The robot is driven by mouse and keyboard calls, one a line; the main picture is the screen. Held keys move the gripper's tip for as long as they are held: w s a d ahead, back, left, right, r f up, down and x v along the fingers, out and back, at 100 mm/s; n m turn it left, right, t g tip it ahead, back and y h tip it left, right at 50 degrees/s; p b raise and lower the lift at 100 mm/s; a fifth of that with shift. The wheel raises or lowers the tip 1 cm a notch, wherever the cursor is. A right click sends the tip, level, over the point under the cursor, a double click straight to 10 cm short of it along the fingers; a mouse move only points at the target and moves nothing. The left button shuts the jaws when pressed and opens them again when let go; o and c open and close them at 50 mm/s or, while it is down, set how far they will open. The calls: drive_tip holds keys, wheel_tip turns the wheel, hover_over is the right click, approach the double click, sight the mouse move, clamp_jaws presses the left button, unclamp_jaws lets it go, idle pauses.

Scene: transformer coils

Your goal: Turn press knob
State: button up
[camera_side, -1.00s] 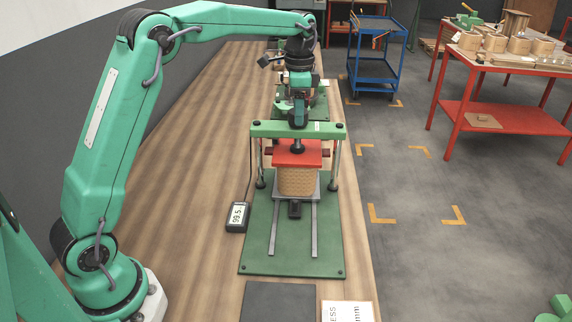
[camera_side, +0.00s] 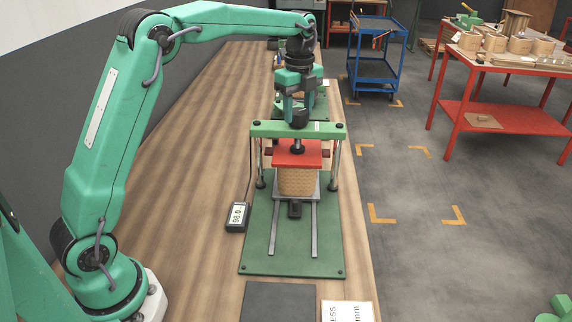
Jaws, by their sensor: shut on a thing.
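The press (camera_side: 297,130) stands on a green base plate (camera_side: 262,250) on the wooden bench, with a green crossbeam on two posts. Its red plate (camera_side: 292,161) rests on top of a tan wound coil (camera_side: 298,183), which sits on a pale carriage on two rails. My gripper (camera_side: 300,112) points down over the middle of the crossbeam, shut on the press knob (camera_side: 300,118). The fingers and the beam partly hide the knob. A small dark gauge (camera_side: 236,217) left of the press shows a reading of about 98.0.
A dark mat (camera_side: 279,303) and a white printed card (camera_side: 347,311) lie at the near end of the bench. Another green plate lies behind the press. A blue cart and a red table stand off to the right.

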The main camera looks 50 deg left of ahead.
sight(298, 111)
drive_tip(key=m, duration=0.6)
drive_tip(key=shift+r, duration=0.1)
drive_tip(key=m, duration=0.6)
drive_tip(key=shift+m, duration=0.4)
drive_tip(key=o, duration=1)
drive_tip(key=shift+r, duration=3.85)
